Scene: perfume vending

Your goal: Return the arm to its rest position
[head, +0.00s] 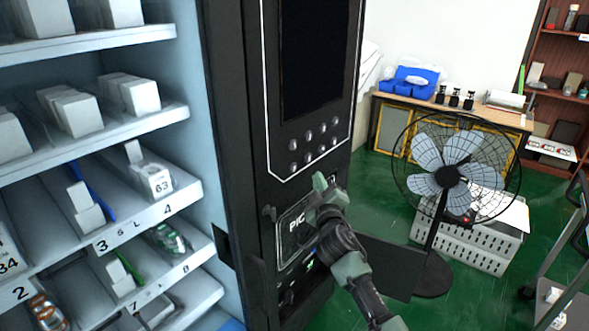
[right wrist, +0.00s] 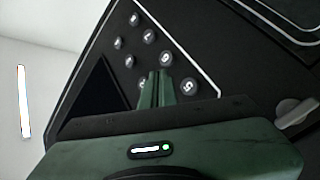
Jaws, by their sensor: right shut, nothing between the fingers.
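My right arm reaches in from the bottom right in the head view. My right gripper (head: 321,183) is in front of the black vending machine panel (head: 268,110), just below its round buttons (head: 308,143). In the right wrist view the green fingers (right wrist: 157,77) are together with nothing between them. They point at the numbered buttons (right wrist: 165,58) and cover part of the keypad. I cannot tell whether the fingertips touch the panel. My left gripper is not in view.
Shelves (head: 150,217) with small boxes stand left of the panel. A black fan (head: 447,178) stands to the right, in front of a wooden table (head: 512,118) and a white crate (head: 467,247). A wooden shelf unit (head: 553,55) is at the far right. Green floor shows between them.

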